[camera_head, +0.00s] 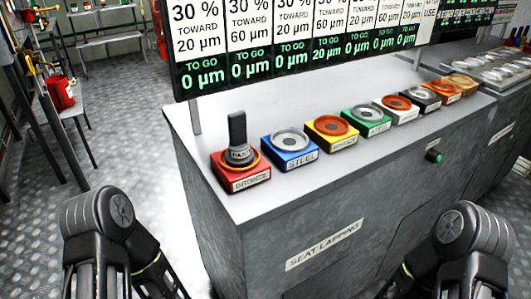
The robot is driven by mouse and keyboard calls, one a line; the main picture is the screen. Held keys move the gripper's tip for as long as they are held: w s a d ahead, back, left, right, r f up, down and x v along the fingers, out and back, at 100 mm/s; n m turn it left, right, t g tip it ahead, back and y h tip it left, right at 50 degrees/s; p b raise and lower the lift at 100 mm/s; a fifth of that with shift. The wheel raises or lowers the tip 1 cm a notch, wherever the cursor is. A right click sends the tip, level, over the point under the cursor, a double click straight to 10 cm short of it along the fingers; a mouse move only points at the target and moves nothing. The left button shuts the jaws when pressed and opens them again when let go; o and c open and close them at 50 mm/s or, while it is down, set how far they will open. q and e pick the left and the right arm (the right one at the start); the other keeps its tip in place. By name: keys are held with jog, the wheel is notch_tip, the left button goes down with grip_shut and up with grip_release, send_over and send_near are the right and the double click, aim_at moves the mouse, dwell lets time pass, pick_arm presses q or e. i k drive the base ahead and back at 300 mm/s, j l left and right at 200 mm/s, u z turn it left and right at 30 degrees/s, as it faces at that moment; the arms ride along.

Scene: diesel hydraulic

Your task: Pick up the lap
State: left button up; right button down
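The lap (238,140) is a dark tool with an upright black handle and a round base with a small label. It stands upright on the red block (240,178) at the left end of a row on the grey seat lapping bench (260,215). The label on the red block is hard to read. My two arms show at the bottom left and bottom right, apart from the bench top. Neither gripper's fingers can be seen.
A row of blocks runs right from the lap: blue (290,148), yellow (332,131), green (366,121) and several more. A display board (300,45) hangs above the bench's back. A red can (60,92) sits at far left. The bench's front strip is clear.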

aim_at(239, 154)
jog(key=l+u, duration=0.15)
jog(key=l, duration=0.45)
jog(key=l+u, duration=0.1)
jog(key=l, duration=0.5)
jog(key=k+l+u, duration=0.15)
jog(key=l, duration=0.45)
jog(key=l+u, duration=0.1)
jog(key=l, duration=0.5)
